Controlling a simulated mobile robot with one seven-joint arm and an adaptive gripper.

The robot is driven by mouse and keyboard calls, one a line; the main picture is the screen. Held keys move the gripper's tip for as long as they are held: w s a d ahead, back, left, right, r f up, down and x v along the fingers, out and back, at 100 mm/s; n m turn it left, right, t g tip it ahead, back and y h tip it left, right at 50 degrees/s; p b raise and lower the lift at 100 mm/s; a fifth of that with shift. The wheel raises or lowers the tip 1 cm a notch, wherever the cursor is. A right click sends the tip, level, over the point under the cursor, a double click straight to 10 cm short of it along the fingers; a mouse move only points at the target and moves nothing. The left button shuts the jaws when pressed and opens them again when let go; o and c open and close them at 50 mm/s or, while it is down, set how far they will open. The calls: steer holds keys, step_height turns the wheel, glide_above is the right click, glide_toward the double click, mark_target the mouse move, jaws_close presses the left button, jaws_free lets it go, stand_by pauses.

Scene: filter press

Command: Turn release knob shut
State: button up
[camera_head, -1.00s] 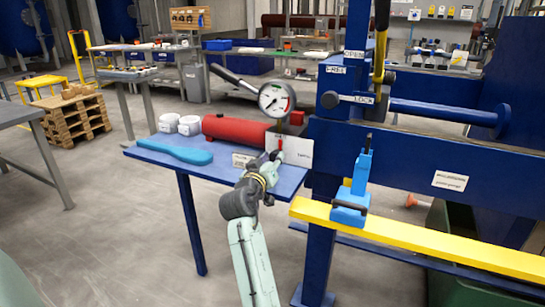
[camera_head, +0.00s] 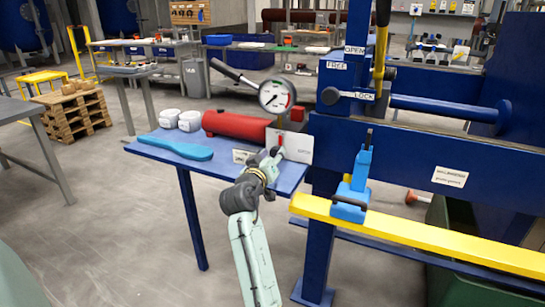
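The hand pump has a red cylinder (camera_head: 237,126), a lever with a black grip (camera_head: 226,70) and a round gauge (camera_head: 277,97). It sits on a blue side table (camera_head: 285,180). A small red piece (camera_head: 281,141), perhaps the release knob, shows in front of a pale plate (camera_head: 297,147) at the pump's right end. My gripper (camera_head: 272,157) is right at this piece, reaching from the front. The fingers are small and partly hidden by my wrist, so I cannot tell whether they are open or touch the knob.
The blue press frame (camera_head: 400,150) stands close on the right, with a yellow bar (camera_head: 430,240) and a blue clamp (camera_head: 354,190). The floor to the left is open.

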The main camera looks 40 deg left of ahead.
steer(key=v, duration=1.2)
